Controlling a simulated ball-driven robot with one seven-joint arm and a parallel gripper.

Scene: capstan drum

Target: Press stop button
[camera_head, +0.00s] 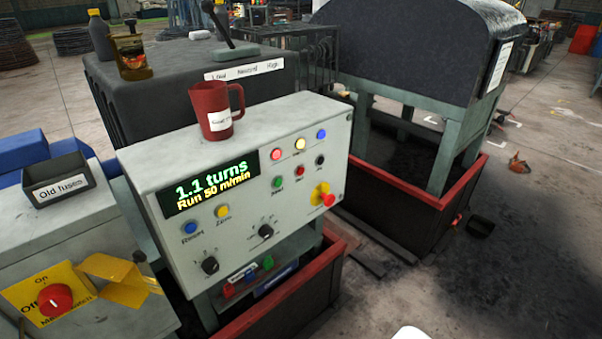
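The grey control panel (240,190) stands in the middle. Its right part has a row of a green button (277,182), a small red button (299,170) and a black button (319,160); the small labels under them are hard to read, and the red one's seems to say Stop. A larger red mushroom knob (327,199) sits on a yellow plate at lower right. The display (211,184) reads 1.1 turns, Run 50 m/min. My gripper is not in view; only a white rounded shape shows at the bottom edge, and I cannot tell what it is.
A red mug (216,109) stands on the panel top. A lever (220,28) rises behind it. Left is a cabinet with a red rotary switch (55,299) and an Old fuses box (58,184). A red-rimmed tray (415,194) lies right. The floor at lower right is mostly clear.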

